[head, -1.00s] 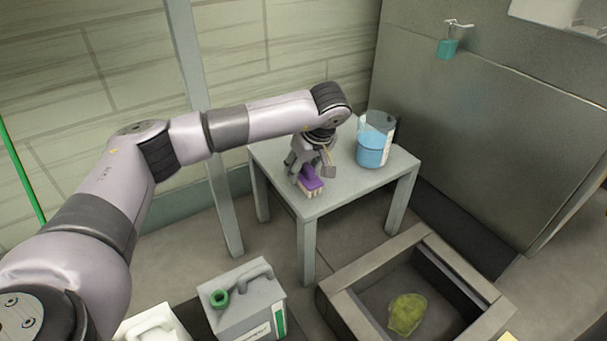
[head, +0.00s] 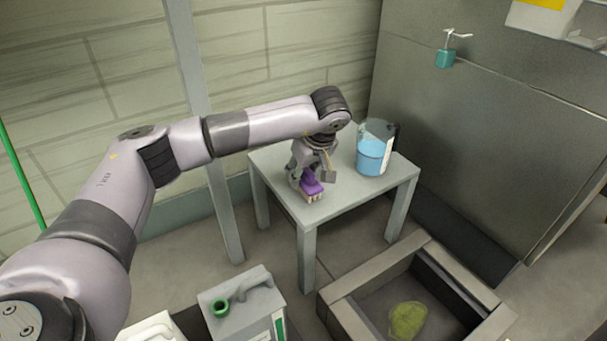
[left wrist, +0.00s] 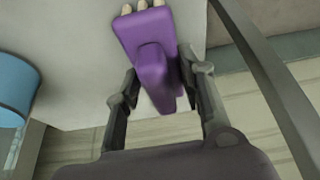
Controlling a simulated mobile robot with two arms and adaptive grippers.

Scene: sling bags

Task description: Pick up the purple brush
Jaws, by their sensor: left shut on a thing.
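The purple brush (head: 311,184) has a purple top and pale bristles pointing down. It is at the front left edge of the small grey table (head: 345,197) in the head view. My left gripper (head: 311,170) is over the brush and shut on it. In the left wrist view the brush (left wrist: 152,50) shows its handle between the two fingers of my left gripper (left wrist: 156,88). I cannot tell whether the bristles still touch the table top. My right gripper is not in view.
A clear jug of blue liquid (head: 371,155) stands on the table, right of the brush. A grey jerrycan (head: 245,310) is on the left below. A square frame (head: 345,312) on the floor holds a yellow-green item (head: 407,320). A wall is behind the table.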

